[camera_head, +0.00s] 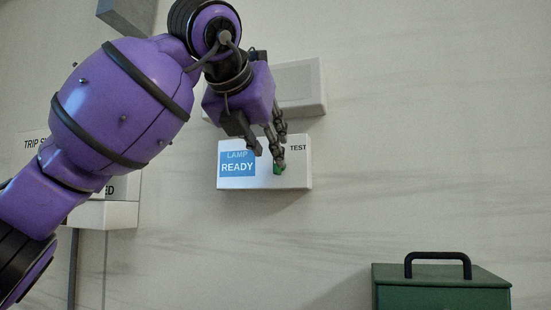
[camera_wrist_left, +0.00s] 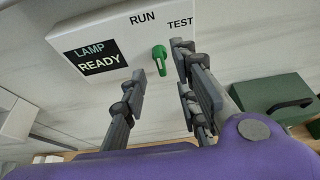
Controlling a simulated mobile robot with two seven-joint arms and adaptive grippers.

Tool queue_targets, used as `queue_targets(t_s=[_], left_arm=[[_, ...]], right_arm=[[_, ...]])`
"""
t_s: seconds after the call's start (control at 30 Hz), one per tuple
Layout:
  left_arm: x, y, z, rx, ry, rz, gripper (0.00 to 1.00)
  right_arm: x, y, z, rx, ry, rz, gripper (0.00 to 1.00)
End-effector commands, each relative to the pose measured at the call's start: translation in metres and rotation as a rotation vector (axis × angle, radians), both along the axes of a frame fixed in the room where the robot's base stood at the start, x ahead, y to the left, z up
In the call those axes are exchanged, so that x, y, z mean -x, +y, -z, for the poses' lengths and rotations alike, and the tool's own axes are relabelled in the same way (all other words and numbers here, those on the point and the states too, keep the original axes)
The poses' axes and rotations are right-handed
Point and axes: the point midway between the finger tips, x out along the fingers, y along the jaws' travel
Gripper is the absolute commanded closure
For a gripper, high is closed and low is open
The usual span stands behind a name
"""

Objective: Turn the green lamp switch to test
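The green lamp switch (camera_wrist_left: 159,56) sits on the front of a white box (camera_head: 228,183) on the wall. The box carries a LAMP READY panel (camera_head: 237,163), blue in the head view and dark in the left wrist view. RUN (camera_wrist_left: 142,18) and TEST (camera_wrist_left: 180,22) are printed above the switch. I cannot tell which word the switch points to. My left gripper (camera_head: 268,158) is open in front of the box. In the left wrist view its fingers (camera_wrist_left: 160,66) are apart, with the switch showing between them; contact is unclear. My right gripper is out of view.
A pale grey box (camera_head: 302,88) is on the wall just above. A partly hidden TRIP panel (camera_head: 33,141) and white box (camera_head: 108,214) are at the left. A green case with a black handle (camera_head: 440,276) stands at the lower right. The wall right of the lamp box is clear.

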Motion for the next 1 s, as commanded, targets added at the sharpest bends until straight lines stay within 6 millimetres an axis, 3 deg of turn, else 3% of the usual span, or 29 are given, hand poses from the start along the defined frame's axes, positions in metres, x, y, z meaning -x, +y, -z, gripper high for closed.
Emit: queue_targets(t_s=[0.1, 0.3, 0.63, 0.87, 1.0], left_arm=[[-0.019, -0.007, 0.01, 0.001, 0.005, 0.0, 0.72], [-0.037, -0.013, 0.016, 0.0, 0.001, 0.002, 0.72], [-0.042, -0.014, 0.018, 0.0, 0.0, 0.0, 0.72], [-0.042, -0.014, 0.019, 0.0, 0.001, 0.001, 1.0], [-0.042, -0.014, 0.019, 0.0, 0.001, 0.001, 1.0]], right_arm=[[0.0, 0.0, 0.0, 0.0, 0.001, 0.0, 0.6], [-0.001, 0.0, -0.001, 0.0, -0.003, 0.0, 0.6], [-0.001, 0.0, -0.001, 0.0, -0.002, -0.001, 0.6], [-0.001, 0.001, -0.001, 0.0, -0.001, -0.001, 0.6], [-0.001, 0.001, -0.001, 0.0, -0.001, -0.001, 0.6]])
